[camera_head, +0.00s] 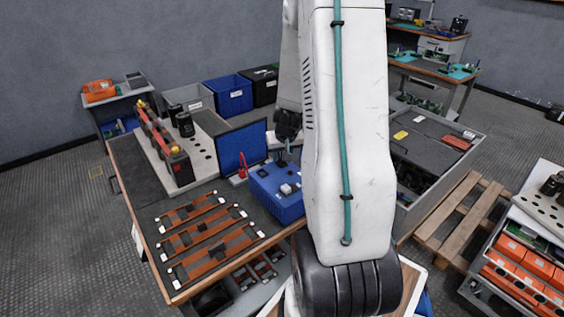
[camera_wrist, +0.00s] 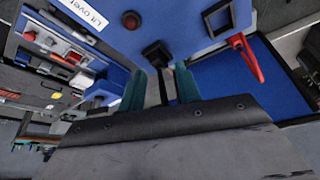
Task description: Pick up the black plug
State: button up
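The black plug (camera_wrist: 157,53) is a small dark block against the blue face of a box in the wrist view. It also shows small on the top of the blue box (camera_head: 268,186) in the head view, as a black piece (camera_head: 281,161). My gripper (camera_wrist: 160,76) has its two teal fingers apart, one on each side of a narrow gap, with the plug just beyond the tips. I cannot tell whether the tips reach around it. In the head view my gripper (camera_head: 287,139) is over the back of the blue box, its fingers partly hidden by my arm.
A red-handled part (camera_wrist: 246,58) is beside the box, near a blue panel (camera_head: 242,147). Orange-brown bars (camera_head: 205,231) lie on the bench at front left. A black-and-orange unit (camera_head: 165,148) stands behind them. A red button (camera_wrist: 131,20) is close to the plug.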

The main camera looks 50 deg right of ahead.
grip_shut()
dwell(0.3)
